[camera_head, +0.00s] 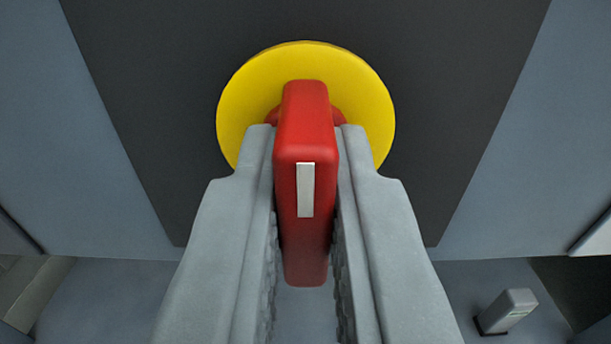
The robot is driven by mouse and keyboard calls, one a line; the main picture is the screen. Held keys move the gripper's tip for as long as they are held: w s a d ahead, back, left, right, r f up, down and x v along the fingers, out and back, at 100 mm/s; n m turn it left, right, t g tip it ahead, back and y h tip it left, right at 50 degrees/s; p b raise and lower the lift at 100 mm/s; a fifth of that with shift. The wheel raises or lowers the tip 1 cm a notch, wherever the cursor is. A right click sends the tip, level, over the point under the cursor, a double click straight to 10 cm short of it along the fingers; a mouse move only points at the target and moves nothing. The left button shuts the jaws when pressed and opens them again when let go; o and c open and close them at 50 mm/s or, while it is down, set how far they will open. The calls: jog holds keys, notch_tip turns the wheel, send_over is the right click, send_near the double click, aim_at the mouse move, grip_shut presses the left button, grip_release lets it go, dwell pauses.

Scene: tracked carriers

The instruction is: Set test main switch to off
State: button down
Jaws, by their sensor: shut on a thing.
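The main switch has a red handle (306,245) on a round yellow disc (365,90). The handle stands upright in the picture, with a white mark (305,190) on its front face. My gripper (306,150) has one grey finger on each side of the handle and is shut on it. The fingers hide the lower part of the disc. I see no on or off lettering.
The disc is mounted on a dark grey panel (150,70) set in a lighter blue-grey surface (60,140). A small grey box-shaped part (508,310) is at the lower right, apart from my fingers.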

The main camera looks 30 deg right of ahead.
jog(key=shift+f, duration=0.1)
jog(key=c, duration=1.5)
grip_release()
jog(key=v, duration=1.7)
jog(key=shift+s+a, duration=0.1)
jog(key=shift+s, duration=0.1)
jog(key=s+d+r+n+t+y, duration=0.15)
jog(key=s+r, duration=0.25)
jog(key=r, duration=0.6)
jog(key=s+d+r+y, duration=0.25)
jog(key=s+r, duration=0.25)
jog(key=r, duration=0.5)
jog(key=s+d+r+n+t+y, duration=0.1)
jog(key=s+r+y, duration=0.25)
jog(key=r, duration=0.75)
jog(key=s+d+r+n, duration=0.1)
jog(key=s+d+r, duration=0.1)
jog(key=s, duration=0.8)
jog(key=s+d+r+n+y, duration=0.1)
jog(key=s+r, duration=0.3)
jog(key=s, duration=0.7)
jog(key=s+d+r+n, duration=0.1)
jog(key=s+r, duration=0.3)
jog(key=s, duration=0.6)
jog(key=shift+s+d+n+g+y, duration=0.15)
jog(key=shift+d+g, duration=0.05)
jog(key=shift+d, duration=0.2)
jog(key=shift+s+d+n+g+y, duration=0.1)
jog(key=shift+s+d+g, duration=0.1)
jog(key=shift+d, duration=0.2)
